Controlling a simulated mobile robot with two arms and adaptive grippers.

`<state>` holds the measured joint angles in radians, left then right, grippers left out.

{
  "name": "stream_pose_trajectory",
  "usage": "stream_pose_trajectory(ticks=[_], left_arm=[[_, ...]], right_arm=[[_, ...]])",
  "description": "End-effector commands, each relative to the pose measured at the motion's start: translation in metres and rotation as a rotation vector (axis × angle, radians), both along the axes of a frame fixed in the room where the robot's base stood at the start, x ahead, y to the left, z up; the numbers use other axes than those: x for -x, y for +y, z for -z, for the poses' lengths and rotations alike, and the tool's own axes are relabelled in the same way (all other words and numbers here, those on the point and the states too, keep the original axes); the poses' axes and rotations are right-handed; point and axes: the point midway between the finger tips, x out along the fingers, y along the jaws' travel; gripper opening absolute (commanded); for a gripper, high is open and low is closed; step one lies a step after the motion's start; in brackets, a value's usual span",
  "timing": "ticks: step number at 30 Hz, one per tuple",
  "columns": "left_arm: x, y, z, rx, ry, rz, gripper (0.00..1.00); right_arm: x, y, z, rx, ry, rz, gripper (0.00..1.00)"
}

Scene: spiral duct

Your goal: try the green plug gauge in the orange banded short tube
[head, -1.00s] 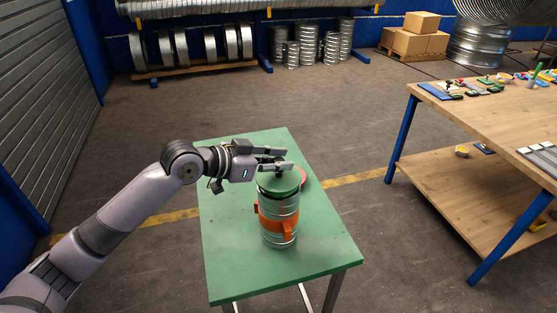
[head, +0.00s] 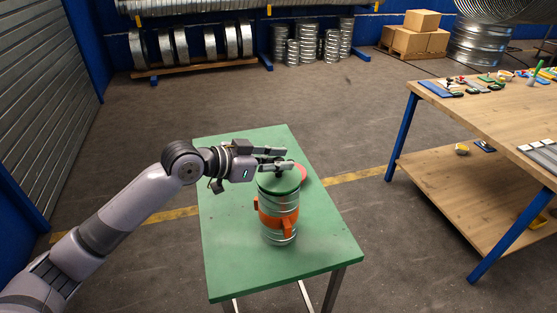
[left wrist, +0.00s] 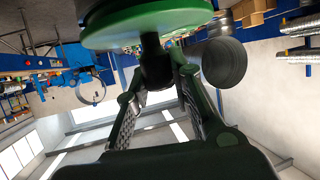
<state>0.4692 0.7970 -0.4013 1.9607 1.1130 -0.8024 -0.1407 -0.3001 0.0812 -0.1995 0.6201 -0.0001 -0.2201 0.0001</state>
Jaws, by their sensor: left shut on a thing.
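The orange banded short tube (head: 280,233) stands upright on the green table. It is ribbed metal with an orange band (head: 273,217) around its middle. My left gripper (head: 282,163) is above the tube's top, shut on the dark handle of the green plug gauge (head: 278,184). The gauge's round green disc is level over the tube's mouth and hides it. I cannot tell how far it sits inside. In the left wrist view the fingers (left wrist: 158,75) close on the handle under the green disc (left wrist: 140,22). My right gripper is not in view.
A red disc (head: 301,173) lies on the green table (head: 232,245) behind the tube, partly hidden. The table's left and front are clear. A wooden workbench (head: 470,130) with small items stands at the right. Metal ducts stand at the back.

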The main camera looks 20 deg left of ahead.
Motion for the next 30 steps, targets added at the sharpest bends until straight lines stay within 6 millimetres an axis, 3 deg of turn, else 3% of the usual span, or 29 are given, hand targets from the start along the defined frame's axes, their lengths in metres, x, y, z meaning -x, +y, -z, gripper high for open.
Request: stream_pose_trajectory(ticks=[29, 30], left_arm=[[-0.0002, 0.0, 0.0077, 0.0, -0.002, -0.001, 0.0], [-0.0001, 0.0001, 0.0077, 0.0, -0.002, -0.001, 0.22]], right_arm=[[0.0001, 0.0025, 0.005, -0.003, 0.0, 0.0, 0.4], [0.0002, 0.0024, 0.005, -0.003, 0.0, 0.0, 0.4]])
